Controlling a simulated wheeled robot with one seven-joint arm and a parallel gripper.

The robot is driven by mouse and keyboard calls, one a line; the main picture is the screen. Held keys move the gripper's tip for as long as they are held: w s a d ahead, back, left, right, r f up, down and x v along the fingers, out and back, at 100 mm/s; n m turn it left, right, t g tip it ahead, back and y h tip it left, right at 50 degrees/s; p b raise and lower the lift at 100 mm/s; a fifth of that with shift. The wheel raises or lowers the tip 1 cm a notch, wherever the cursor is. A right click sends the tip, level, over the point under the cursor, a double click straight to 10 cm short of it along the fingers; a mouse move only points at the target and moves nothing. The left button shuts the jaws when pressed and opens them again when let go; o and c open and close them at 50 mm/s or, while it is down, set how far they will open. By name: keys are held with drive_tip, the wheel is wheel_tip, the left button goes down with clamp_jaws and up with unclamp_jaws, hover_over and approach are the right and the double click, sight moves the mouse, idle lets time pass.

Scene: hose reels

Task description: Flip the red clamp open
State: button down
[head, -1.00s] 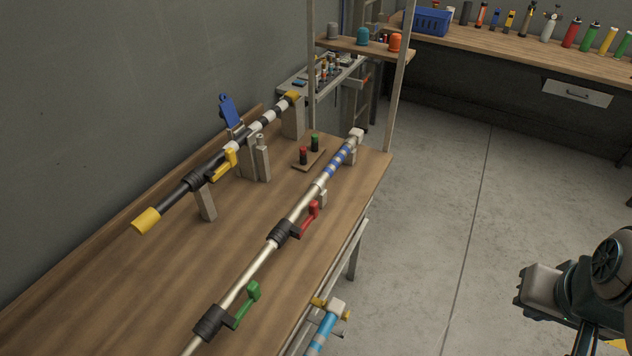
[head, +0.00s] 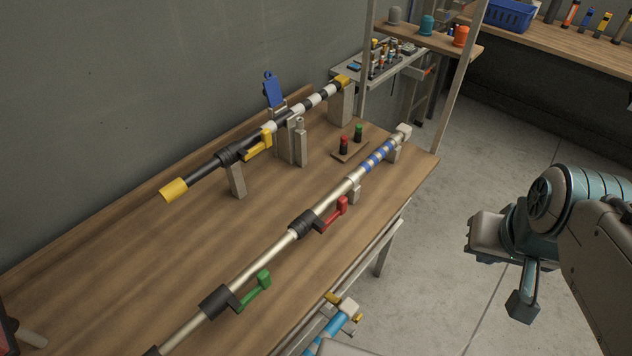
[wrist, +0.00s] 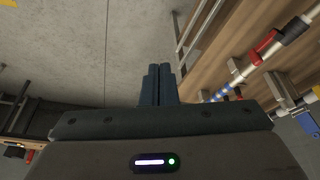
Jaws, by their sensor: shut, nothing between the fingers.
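The red clamp (head: 335,214) has a black collar (head: 301,224) around a long pale pole (head: 259,263). Its red lever lies beside the pole on the right, with its tip turned up. The red clamp (wrist: 264,46) also shows at the upper right of the wrist view. My gripper's fingers (wrist: 157,84) are together and empty in the wrist view, well apart from the clamp and to its left. In the head view my arm is at the right, over the floor, off the bench.
A green clamp (head: 255,289) sits nearer on the same pole. A second pole with a yellow clamp (head: 258,147) and a blue clamp (head: 273,91) runs behind. A board with red and green buttons (head: 351,148) lies between. Open floor is right of the bench (head: 130,300).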

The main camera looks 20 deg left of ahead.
drive_tip(key=shift+d, duration=0.1)
drive_tip(key=w+a+r+n+g+b, duration=0.25)
drive_tip(key=w+a+n+b, duration=0.5)
drive_tip(key=w+a, duration=0.95)
drive_tip(key=w+a+f+n+h+b, duration=0.1)
drive_tip(key=a+f+n, duration=0.1)
drive_tip(key=a, duration=0.4)
drive_tip(key=w+a+f+n+g+b, duration=0.1)
drive_tip(key=w+a+f+n, duration=0.1)
drive_tip(key=a+f, duration=0.2)
drive_tip(key=w+a+f+n+g+h+b, duration=0.1)
drive_tip(key=w+a+f+n, duration=0.1)
drive_tip(key=a, duration=0.6)
drive_tip(key=shift+a+f+h, duration=0.3)
drive_tip(key=shift+a+f, duration=0.1)
drive_tip(key=shift+f, duration=0.5)
drive_tip(key=shift+s+b, duration=0.1)
drive_tip(key=shift+b, duration=0.2)
